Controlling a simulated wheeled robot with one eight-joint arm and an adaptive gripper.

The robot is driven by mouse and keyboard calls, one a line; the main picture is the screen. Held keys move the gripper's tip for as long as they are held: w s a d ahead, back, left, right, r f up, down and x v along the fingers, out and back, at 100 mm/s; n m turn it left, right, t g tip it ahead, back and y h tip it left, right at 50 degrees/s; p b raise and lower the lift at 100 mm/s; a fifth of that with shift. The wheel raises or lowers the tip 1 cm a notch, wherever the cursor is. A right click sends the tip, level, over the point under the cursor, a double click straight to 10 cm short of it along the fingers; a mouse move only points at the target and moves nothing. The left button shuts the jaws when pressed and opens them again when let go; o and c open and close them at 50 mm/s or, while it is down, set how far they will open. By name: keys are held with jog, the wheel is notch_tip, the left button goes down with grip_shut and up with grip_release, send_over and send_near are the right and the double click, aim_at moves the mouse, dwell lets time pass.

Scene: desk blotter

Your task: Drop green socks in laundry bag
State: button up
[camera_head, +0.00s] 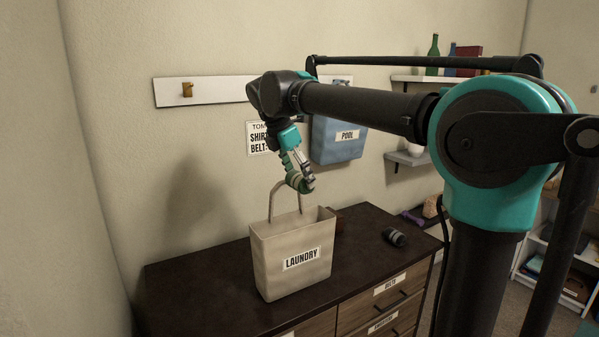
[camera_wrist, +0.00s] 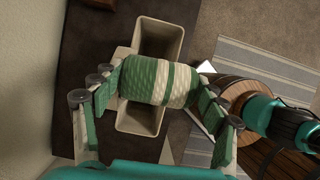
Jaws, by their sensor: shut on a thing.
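The green socks, a rolled bundle with green and cream bands (camera_wrist: 160,80), are held between the fingers of my gripper (camera_wrist: 157,86). In the head view, the sock roll (camera_head: 298,184) shows at my gripper (camera_head: 302,178), just above the laundry bag (camera_head: 285,255). The bag is beige, stands upright on the dresser, and has a "LAUNDRY" label and a raised handle. In the wrist view the bag's open mouth (camera_wrist: 160,38) lies below the socks, which hide its middle. I cannot tell how close the socks are to the handle.
The dark dresser top (camera_head: 200,275) carries a dark striped roll (camera_head: 396,237) at right and a brown item (camera_head: 337,216) behind the bag. A blue "POOL" bag (camera_head: 338,145) hangs on the wall behind. A sign (camera_head: 258,138) and hook board (camera_head: 215,91) are nearby. The dresser's left side is clear.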

jog(key=o, duration=1.2)
jog(key=shift+o, duration=0.2)
jog(key=v, duration=1.2)
jog(key=shift+f, duration=0.1)
